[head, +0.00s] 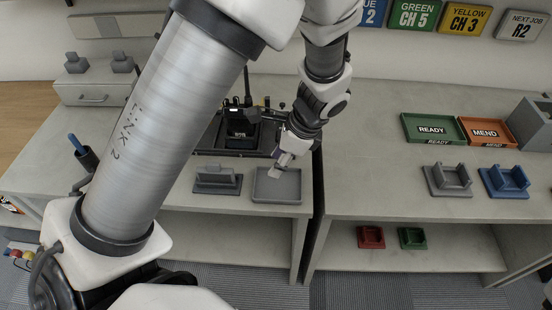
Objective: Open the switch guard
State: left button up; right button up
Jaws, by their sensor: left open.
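My left arm reaches across the view, and its gripper (280,165) points down over the grey tray (277,186) at the bench's front edge. The gripper is small here; its jaws look empty. A black radio (241,124) with an upright antenna stands on a dark panel (208,140) just left of the gripper, partly behind my arm. Small knobs or posts show at the panel's back. I cannot make out a switch guard; it may be too small or hidden by my arm. My right gripper is not in view.
A grey stand (218,180) sits left of the tray. On the right are a green READY tray (431,128), an orange MEND tray (487,132), a grey cradle (448,181) and a blue cradle (504,183). The bench between my gripper and these is clear.

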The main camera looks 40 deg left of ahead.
pick_arm(q)
jog(key=shift+s+f+m, duration=0.25)
jog(key=shift+s+m, duration=0.2)
jog(key=shift+m, duration=0.15)
jog(key=s+d+f+n+g+h, duration=0.2)
jog(key=s+f+n+g+h, duration=0.35)
jog(key=s+f, duration=1.7)
jog(key=w+f+n+t+y, duration=0.1)
jog(key=w+n+t, duration=0.5)
jog(key=n+t, duration=0.1)
jog(key=shift+w+a+f+n, duration=0.2)
jog(key=shift+a+n, duration=0.2)
jog(key=shift+n, duration=0.45)
jog(key=shift+s, duration=0.1)
